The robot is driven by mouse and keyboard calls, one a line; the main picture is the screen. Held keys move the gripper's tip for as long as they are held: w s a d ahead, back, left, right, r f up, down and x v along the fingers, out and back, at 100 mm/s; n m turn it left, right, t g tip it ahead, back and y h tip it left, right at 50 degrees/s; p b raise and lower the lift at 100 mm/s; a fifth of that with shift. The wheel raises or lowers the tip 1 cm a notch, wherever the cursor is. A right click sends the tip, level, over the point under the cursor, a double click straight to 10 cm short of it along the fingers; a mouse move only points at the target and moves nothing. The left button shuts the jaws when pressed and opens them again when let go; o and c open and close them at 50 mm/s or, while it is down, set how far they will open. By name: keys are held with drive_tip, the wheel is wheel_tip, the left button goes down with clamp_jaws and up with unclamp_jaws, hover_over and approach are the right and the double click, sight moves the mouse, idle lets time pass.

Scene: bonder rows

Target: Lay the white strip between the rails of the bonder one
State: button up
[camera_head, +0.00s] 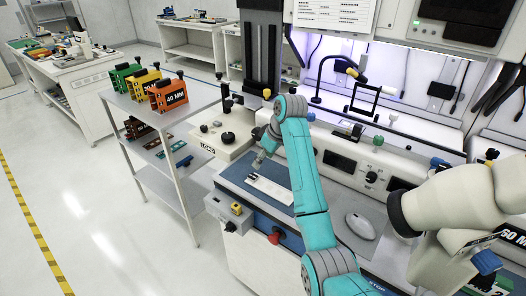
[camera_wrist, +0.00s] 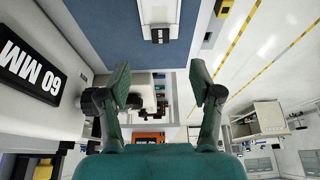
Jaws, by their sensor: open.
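A long white strip (camera_head: 272,191) lies flat on the blue mat (camera_head: 232,172) of the bench, with a small dark-marked piece at its left end. The strip also shows at the top of the wrist view (camera_wrist: 160,12), over the blue surface. My gripper (camera_head: 258,163) is above the left end of the strip in the head view, apart from it as far as I can tell. In the wrist view my gripper (camera_wrist: 160,80) is open, with nothing between its fingers. The rails of bonder one cannot be picked out clearly.
A shelf cart (camera_head: 190,112) with green, yellow and orange carriers stands left of the bench. A mouse (camera_head: 360,226) lies right of my arm. A knobbed panel (camera_head: 350,165) runs behind the mat. The left floor is clear.

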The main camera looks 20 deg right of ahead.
sight(254, 177)
drive_tip(key=shift+x, duration=5.25)
drive_tip(key=shift+c, duration=0.2)
clamp_jaws()
drive_tip(key=shift+r, duration=3.55)
drive_tip(key=shift+s, duration=0.1)
